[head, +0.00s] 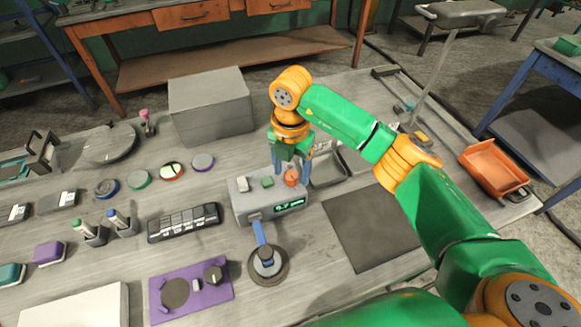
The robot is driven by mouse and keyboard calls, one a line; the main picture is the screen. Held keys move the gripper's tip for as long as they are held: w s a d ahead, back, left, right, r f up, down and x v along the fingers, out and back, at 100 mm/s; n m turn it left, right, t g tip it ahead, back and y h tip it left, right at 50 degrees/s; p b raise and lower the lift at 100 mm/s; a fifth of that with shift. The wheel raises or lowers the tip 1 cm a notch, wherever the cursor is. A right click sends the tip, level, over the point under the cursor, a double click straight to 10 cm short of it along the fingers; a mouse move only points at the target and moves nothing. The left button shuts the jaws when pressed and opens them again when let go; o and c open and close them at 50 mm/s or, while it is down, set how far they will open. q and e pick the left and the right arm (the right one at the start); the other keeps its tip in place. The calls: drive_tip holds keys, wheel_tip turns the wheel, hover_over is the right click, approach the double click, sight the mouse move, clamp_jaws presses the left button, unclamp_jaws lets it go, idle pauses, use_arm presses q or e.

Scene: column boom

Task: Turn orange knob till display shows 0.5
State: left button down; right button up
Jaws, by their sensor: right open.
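A grey box (243,207) stands on the table with a small green display (289,206) on its front. The display's lit text is small and seems to read about 0.7. The orange knob (291,178) is on the box's top at the right. A green button (267,182) and a pale switch (242,184) are to its left. My right gripper (292,171) points down over the knob, open, with one blue finger on each side of it in the picture. I cannot tell whether the fingers touch the knob. My left gripper is out of view.
A large grey block (210,106) stands behind the box. A round device with a blue handle (267,264) is just in front. A purple board (191,290) and a black keypad (184,222) are to the left. A dark mat (371,228) lies right; an orange tray (494,167) is farther right.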

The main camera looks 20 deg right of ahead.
drive_tip(key=shift+w+d+f, duration=0.1)
drive_tip(key=shift+w+f, duration=0.1)
drive_tip(key=shift+f, duration=0.35)
drive_tip(key=shift+s, duration=0.1)
clamp_jaws()
